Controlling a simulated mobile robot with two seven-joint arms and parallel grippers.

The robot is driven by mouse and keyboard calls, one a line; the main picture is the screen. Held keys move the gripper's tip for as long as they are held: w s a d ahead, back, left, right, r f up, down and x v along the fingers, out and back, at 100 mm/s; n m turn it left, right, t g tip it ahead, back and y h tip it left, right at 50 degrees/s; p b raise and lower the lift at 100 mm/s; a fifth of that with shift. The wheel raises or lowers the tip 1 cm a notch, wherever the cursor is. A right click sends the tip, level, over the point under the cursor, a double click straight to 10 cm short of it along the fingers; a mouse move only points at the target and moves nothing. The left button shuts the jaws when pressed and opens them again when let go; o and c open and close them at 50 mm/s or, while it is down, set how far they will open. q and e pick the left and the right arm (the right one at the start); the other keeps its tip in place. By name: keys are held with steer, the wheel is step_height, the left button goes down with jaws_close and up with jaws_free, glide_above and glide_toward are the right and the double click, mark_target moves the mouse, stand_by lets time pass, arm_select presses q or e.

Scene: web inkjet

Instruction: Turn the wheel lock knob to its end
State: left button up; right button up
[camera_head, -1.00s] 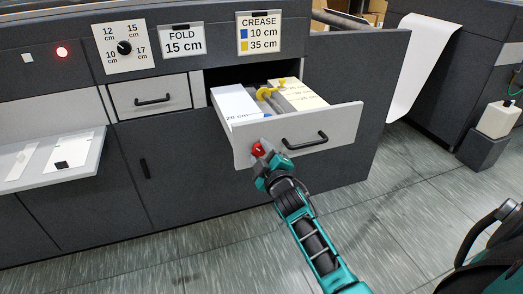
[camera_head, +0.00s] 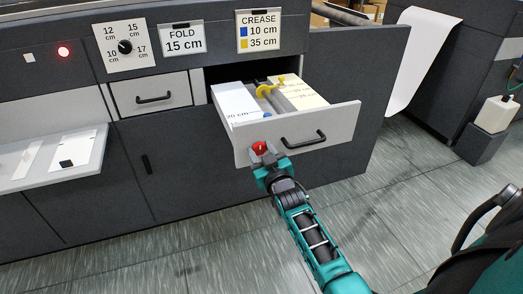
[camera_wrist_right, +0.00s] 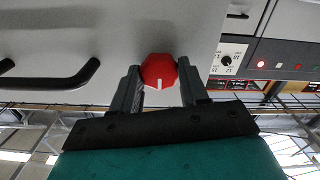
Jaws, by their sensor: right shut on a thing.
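The wheel lock knob, a red knob with a white mark (camera_head: 260,147), sits on the front of the open drawer (camera_head: 344,127), near the front's left end. In the right wrist view the red knob (camera_wrist_right: 159,72) lies between the two fingers, its white mark facing the camera. My right gripper (camera_head: 264,153) comes up from below and is shut on the knob. The gripper's fingertips (camera_wrist_right: 160,82) touch both sides of it. My left gripper is not in view.
Inside the drawer are a yellow wheel piece (camera_head: 267,89) and white scale blocks (camera_head: 238,102). A black drawer handle (camera_head: 304,139) is right of the knob. A closed drawer (camera_head: 150,93) and a dial (camera_head: 125,47) are to the left. The floor in front is clear.

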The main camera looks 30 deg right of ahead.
stand_by(0.5)
steer(key=o, duration=1.1)
steer(key=shift+c, duration=0.2)
